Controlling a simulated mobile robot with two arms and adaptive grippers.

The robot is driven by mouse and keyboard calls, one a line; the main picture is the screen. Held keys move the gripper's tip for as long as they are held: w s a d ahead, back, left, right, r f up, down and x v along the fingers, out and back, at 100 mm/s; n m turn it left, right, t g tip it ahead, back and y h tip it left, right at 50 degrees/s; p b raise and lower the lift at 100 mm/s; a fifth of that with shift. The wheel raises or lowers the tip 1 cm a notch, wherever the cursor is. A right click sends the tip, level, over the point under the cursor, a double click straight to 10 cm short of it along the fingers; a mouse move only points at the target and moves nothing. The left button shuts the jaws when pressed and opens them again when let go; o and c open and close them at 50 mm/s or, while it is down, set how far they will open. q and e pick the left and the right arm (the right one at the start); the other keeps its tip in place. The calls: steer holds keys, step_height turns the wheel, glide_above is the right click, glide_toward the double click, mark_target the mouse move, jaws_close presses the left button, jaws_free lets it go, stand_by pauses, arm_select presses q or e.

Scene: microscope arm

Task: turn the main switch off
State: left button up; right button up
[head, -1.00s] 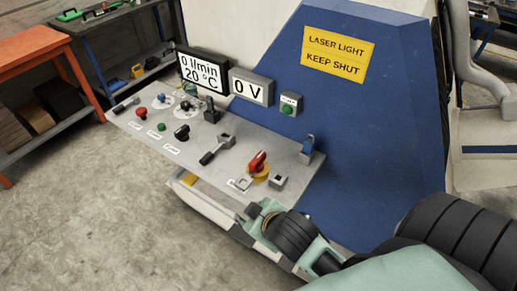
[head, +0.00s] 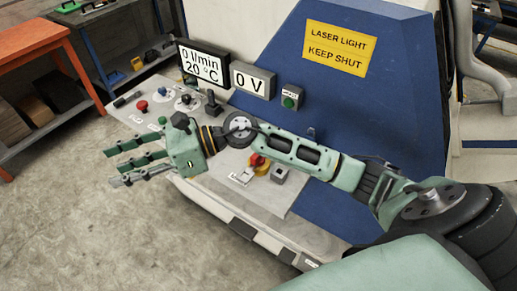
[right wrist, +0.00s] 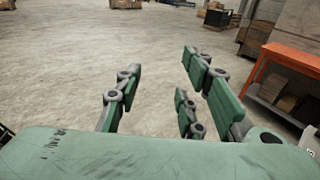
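A red rotary knob on a yellow base (head: 258,163), likely the main switch, sits near the front right of the light grey control panel (head: 290,195). My right arm crosses the panel just behind it in the head view, and the knob's setting cannot be read. My right gripper (head: 118,163) is open and empty, its fingers spread and pointing left, out beyond the panel's front edge. In the right wrist view the open fingers (right wrist: 162,88) have only bare floor between them. The right arm and hand hide the panel's middle controls. My left gripper is not in view.
A blue housing (head: 380,120) rises at the right. An orange table (head: 35,45) stands at the left. The floor before the panel is clear.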

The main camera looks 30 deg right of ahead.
steer(key=w+d+f+n+g+h, duration=0.1)
steer(key=d+f+n+g+h, duration=0.2)
steer(key=d+f+n+h, duration=0.4)
steer(key=g+h, duration=0.1)
steer(key=h, duration=0.8)
glide_toward(253, 162)
steer(key=w+d, duration=0.1)
steer(key=d, duration=0.1)
steer(key=shift+w+d+f+n, duration=0.15)
steer(key=shift+w+d+n, duration=0.15)
steer(key=shift+w+d, duration=0.1)
steer(key=shift+d+f+p, duration=0.1)
steer(key=shift+f+p, duration=0.2)
step_height(253, 162, down, 6)
steer(key=shift+p, duration=1.1)
steer(key=shift+f, duration=0.5)
steer(key=shift+c, duration=0.5)
jaws_close()
